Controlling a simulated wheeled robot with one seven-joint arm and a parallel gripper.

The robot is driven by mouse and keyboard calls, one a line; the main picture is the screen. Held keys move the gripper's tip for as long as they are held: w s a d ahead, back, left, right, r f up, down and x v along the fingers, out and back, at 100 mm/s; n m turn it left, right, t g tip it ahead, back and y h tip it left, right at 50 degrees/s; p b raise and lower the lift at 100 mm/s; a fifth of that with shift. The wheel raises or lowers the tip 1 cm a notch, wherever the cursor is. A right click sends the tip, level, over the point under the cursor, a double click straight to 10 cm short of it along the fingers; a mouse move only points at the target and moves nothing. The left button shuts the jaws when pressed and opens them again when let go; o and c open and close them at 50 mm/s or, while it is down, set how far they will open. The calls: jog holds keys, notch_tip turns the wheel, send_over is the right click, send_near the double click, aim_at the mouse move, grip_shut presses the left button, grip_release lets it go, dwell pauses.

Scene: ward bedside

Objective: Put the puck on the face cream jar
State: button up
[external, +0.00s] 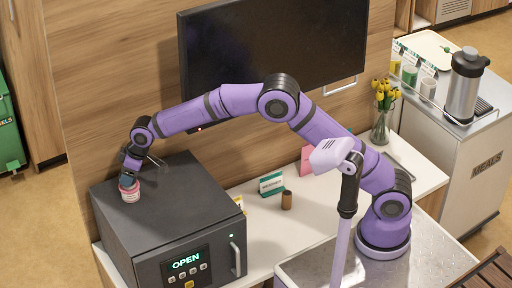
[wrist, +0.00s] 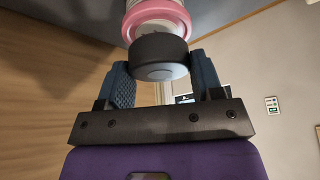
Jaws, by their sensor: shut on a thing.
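The face cream jar (external: 130,194) is pink and white and stands on top of the dark grey safe, near its left edge. In the wrist view the jar (wrist: 157,16) is beyond my fingertips, pink rim nearest. The puck (wrist: 160,70) is a short black disc between my two dark blue fingers. My gripper (wrist: 161,62) is shut on it. The puck is right against or just over the jar's pink end; I cannot tell if they touch. In the external view my gripper (external: 130,179) is directly above the jar, pointing down, and hides the puck.
The safe (external: 165,188) has an OPEN display and a front handle; its top is otherwise clear. A brown cylinder (external: 287,200) and a green-and-white card (external: 271,184) stand on the white counter. A wall screen (external: 270,50) hangs behind my arm.

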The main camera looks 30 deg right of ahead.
jog(key=shift+f, duration=0.55)
jog(key=shift+f, duration=0.1)
jog(key=o, duration=1.1)
jog(key=shift+f, duration=0.1)
jog(key=v, duration=1.2)
